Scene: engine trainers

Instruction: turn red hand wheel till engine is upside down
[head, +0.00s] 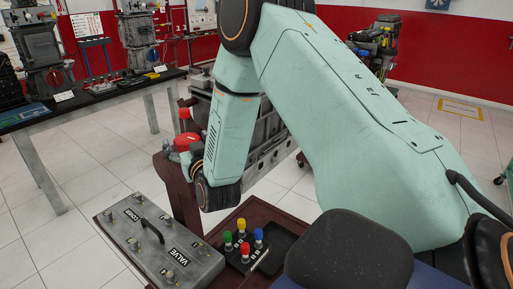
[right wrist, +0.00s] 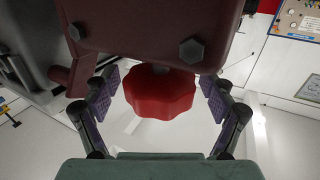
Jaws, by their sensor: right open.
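The red hand wheel (head: 187,142) is partly hidden by my right arm in the head view. In the right wrist view the lobed red wheel (right wrist: 160,94) hangs below a dark red bracket (right wrist: 150,25) with bolts. My right gripper (right wrist: 160,100) is open, with one finger on each side of the wheel; light gaps show between fingers and wheel. In the head view the right gripper (head: 190,156) is at the wheel, mostly covered by my wrist. The grey engine (head: 268,128) shows in part behind my arm; its orientation is hard to tell. My left gripper is not in view.
A grey box with knobs and a handle (head: 150,240) stands at front left, beside a dark tray with coloured-cap bottles (head: 243,240). A black-topped bench (head: 110,97) with equipment is at the left. White tiled floor lies open between bench and stand.

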